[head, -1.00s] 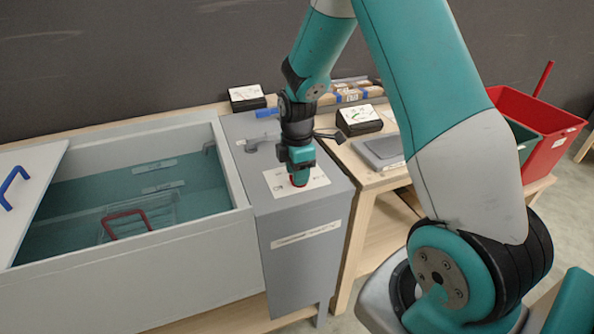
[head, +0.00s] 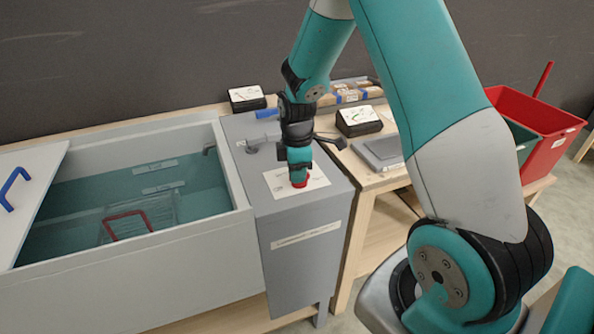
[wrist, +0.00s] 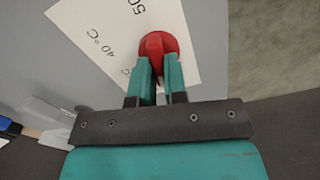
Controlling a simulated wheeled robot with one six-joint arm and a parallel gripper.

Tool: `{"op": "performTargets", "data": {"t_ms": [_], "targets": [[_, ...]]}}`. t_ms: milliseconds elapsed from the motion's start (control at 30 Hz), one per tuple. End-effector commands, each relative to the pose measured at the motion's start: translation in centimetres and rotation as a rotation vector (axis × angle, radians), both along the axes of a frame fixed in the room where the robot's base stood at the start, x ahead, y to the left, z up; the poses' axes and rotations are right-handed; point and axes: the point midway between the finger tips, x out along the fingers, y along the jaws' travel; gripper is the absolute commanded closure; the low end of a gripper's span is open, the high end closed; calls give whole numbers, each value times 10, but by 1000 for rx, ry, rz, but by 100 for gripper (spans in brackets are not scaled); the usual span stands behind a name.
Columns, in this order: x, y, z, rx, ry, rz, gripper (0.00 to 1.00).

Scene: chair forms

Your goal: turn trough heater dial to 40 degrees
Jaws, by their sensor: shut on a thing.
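The red heater dial (wrist: 157,42) sits on a white label plate (wrist: 98,33) on top of the grey heater box (head: 331,193). In the wrist view the plate carries "50", "40 °C" and another partly hidden mark. My gripper (wrist: 158,70) points down and is shut on the dial's raised grip, one teal finger on each side. In the head view the dial (head: 300,181) shows just under the fingertips. My fingers hide part of the dial and plate, and I cannot tell which mark the dial points at.
A water trough (head: 240,180) with a red-handled basket stands left of the heater box. Its lid (head: 35,185) has a blue handle. A wooden bench behind holds black boxes (head: 358,121) and a grey flat case (head: 380,152). A red bin (head: 548,120) stands at right.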

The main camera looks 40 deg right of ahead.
Motion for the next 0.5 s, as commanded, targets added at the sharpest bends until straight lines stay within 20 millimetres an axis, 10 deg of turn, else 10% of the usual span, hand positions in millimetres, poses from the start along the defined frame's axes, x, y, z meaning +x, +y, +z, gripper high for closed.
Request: {"op": "performTargets", "data": {"t_ms": [500], "targets": [[3, -2, 2, 0, -2, -486, 100]]}}
